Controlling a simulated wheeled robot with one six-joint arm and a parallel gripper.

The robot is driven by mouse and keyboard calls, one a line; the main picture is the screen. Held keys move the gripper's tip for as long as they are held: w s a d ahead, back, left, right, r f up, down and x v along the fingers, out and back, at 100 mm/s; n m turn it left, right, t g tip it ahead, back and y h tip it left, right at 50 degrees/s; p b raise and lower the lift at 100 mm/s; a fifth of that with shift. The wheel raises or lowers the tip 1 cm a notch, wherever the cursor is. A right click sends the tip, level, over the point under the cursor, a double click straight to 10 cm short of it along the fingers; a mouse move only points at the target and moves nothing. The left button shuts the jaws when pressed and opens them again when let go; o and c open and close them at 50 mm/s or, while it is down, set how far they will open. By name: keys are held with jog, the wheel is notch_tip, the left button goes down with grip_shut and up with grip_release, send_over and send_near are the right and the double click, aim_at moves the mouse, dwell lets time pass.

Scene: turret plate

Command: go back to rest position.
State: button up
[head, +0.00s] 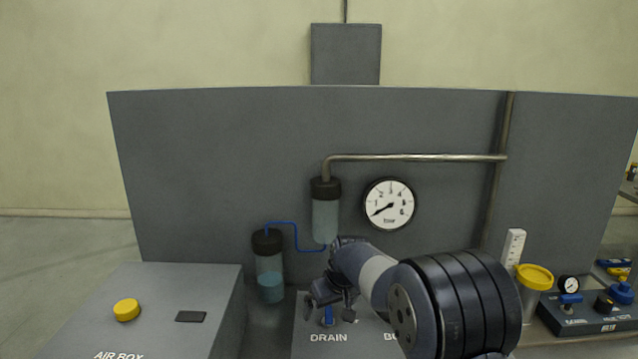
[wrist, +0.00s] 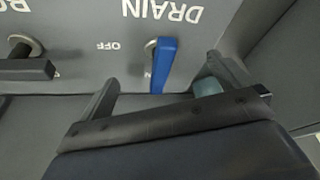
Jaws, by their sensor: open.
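My gripper (head: 332,292) is low in front of the grey panel, above the DRAIN label. In the wrist view my gripper (wrist: 163,74) is open, with one finger at each side. The blue drain lever (wrist: 162,66) appears between the fingers with clear gaps on both sides, and nothing is held. In the head view the blue lever (head: 328,315) shows just below my gripper, partly hidden by it. My arm covers part of the second label in the head view.
A black lever (wrist: 28,68) is beside the blue one. The air box (head: 150,300) stands left; a yellow-lidded cup (head: 534,285) stands right. Space above my arm is free.

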jog(key=shift+a+r+m+t+h, duration=0.15)
jog(key=shift+m+h, duration=0.3)
jog(key=shift+m, duration=0.8)
jog(key=shift+a+f+m+t+h, duration=0.15)
jog(key=shift+m+h, duration=0.3)
jog(key=shift+m, duration=0.8)
jog(key=shift+v, duration=2.35)
jog(key=shift+d, duration=0.1)
